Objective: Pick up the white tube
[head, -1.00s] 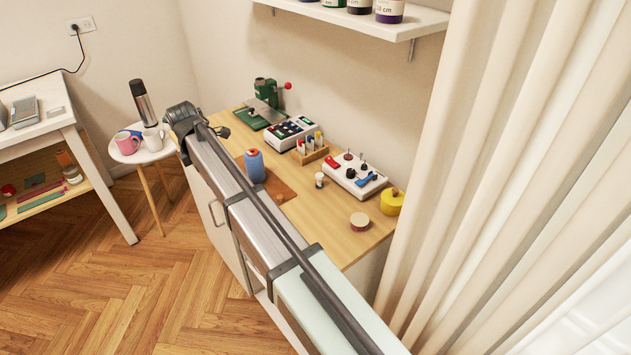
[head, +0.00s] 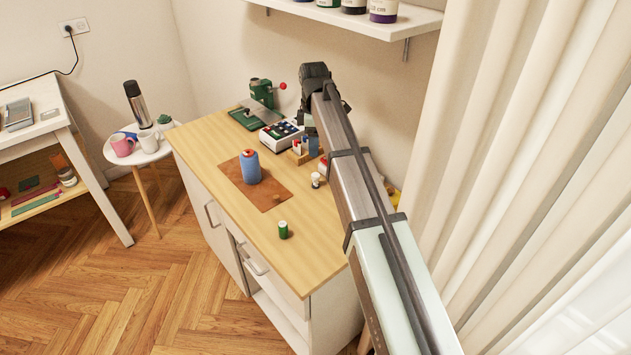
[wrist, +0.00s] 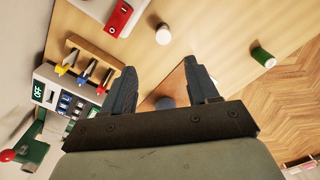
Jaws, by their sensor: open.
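A small white cylinder with a pale top (head: 316,180) stands upright on the wooden worktop; it is the only plain white tube-like thing I can make out. In the wrist view it (wrist: 163,34) shows beyond my fingertips, nearly midway between them, and apart from both. My gripper (wrist: 162,82) is open, with nothing between its fingers. In the head view my gripper (head: 309,118) is above the back of the worktop, near the rack, and its fingertips are hard to make out.
A wooden rack (wrist: 75,44) of coloured tools and a keypad device (wrist: 62,95) are left of my fingers in the wrist view. A red-and-white box (wrist: 119,18) is near the cylinder.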

